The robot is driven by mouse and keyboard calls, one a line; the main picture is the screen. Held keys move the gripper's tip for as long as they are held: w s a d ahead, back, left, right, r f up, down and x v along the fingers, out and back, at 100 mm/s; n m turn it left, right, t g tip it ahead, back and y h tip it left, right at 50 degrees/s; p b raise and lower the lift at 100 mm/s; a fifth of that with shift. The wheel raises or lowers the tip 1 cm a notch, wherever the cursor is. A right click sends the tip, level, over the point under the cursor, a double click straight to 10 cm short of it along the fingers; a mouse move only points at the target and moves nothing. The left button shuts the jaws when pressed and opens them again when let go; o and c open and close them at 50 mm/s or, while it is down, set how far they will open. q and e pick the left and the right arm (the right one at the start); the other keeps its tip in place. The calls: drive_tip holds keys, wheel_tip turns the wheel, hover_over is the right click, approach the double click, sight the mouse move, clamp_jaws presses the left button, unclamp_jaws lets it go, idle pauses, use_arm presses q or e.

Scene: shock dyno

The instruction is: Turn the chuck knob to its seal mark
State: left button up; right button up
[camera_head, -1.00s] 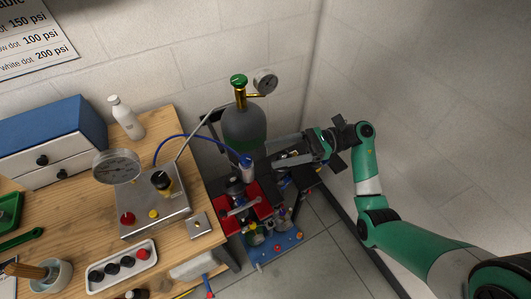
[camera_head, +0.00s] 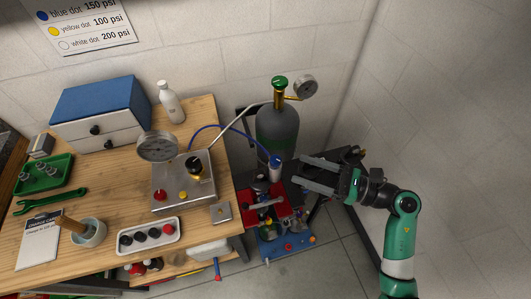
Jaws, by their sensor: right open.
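A blue-topped pale cylindrical fitting (camera_head: 275,168) stands upright at the end of the blue hose, below the gas cylinder; it looks like the chuck with its knob. No seal mark can be made out on it. My right gripper (camera_head: 298,171) is open, just right of this fitting, with its two long fingers pointing left towards it. Nothing is between the fingers, and the tips appear apart from the fitting. My left gripper is not in view.
A dark gas cylinder (camera_head: 277,130) with a green valve and gauge stands behind. The wooden bench (camera_head: 115,185) at left carries a metal control box (camera_head: 170,190), gauge and tools. Bare wall lies to the right.

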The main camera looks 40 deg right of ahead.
sight(275, 161)
drive_tip(key=b+x, duration=0.1)
drive_tip(key=x, duration=1)
drive_tip(key=shift+w+a, duration=0.1)
drive_tip(key=shift+a, duration=0.05)
drive_tip(key=shift+f, duration=0.1)
clamp_jaws()
